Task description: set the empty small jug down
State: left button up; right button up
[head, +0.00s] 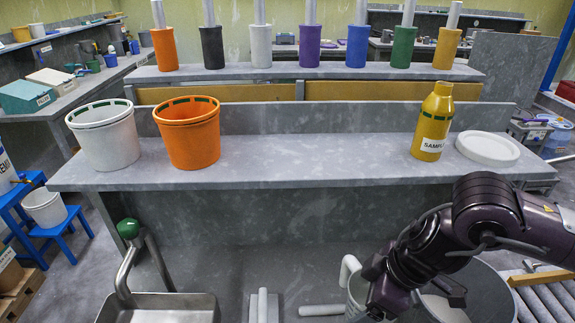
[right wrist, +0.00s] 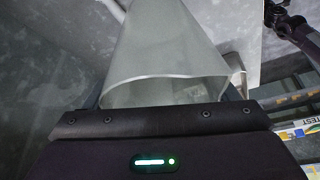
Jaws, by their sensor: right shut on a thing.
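The small jug (head: 353,283) is white with a handle on its left side. It is at the lower middle-right of the head view, in front of the grey bench and partly hidden by my right gripper (head: 386,293). The gripper is shut on it. In the right wrist view the jug (right wrist: 165,50) fills the space beyond the gripper body, its open rim facing the camera; no liquid shows in the part I see. Whether its base touches anything is hidden. My left gripper is out of view.
The bench (head: 300,160) holds a white pail (head: 104,140), an orange pail (head: 188,140), a yellow bottle (head: 433,125) and a white lid (head: 488,148). Its middle is clear. A steel sink (head: 160,308) is at lower left. Rollers (head: 545,302) are at lower right.

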jog(key=w+d+m+t+h, duration=0.2)
jog(key=w+d+m+h, duration=0.2)
jog(key=m, duration=0.9)
jog(key=shift+w+d+f+t+b, duration=0.3)
jog(key=shift+w+d+t+b, duration=0.2)
jog(key=shift+w, duration=0.75)
jog(key=shift+d, duration=0.15)
